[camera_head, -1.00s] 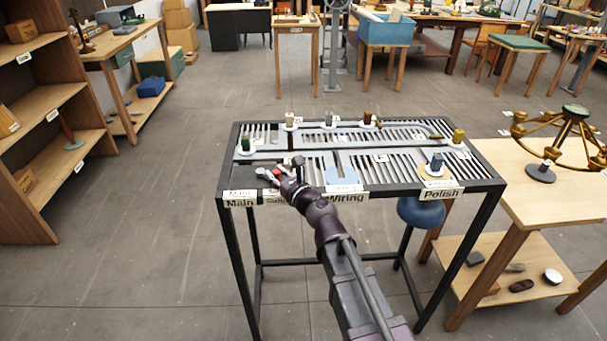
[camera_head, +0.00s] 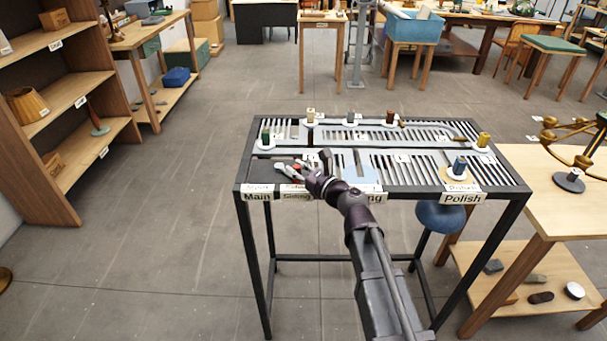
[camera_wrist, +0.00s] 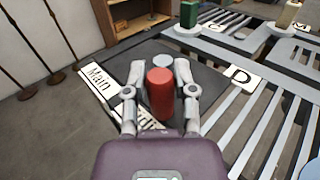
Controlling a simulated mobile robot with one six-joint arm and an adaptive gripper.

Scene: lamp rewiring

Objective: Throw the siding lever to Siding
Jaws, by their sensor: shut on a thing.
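The siding lever shows as an upright red handle (camera_wrist: 160,94) in the wrist view, beside a dark plate on the black-framed table. My gripper (camera_wrist: 160,75) has a finger on each side of it and is shut on it. In the head view my gripper (camera_head: 288,168) is at the table's front left, above the Siding label (camera_head: 297,195). The Main label (camera_head: 257,196) is just left of it. In the wrist view the Main label (camera_wrist: 97,76) is clear, and the label beside it is partly covered by my gripper. The lever's base is hidden.
A wooden table (camera_head: 560,200) stands close on the right. Floor is free on the left.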

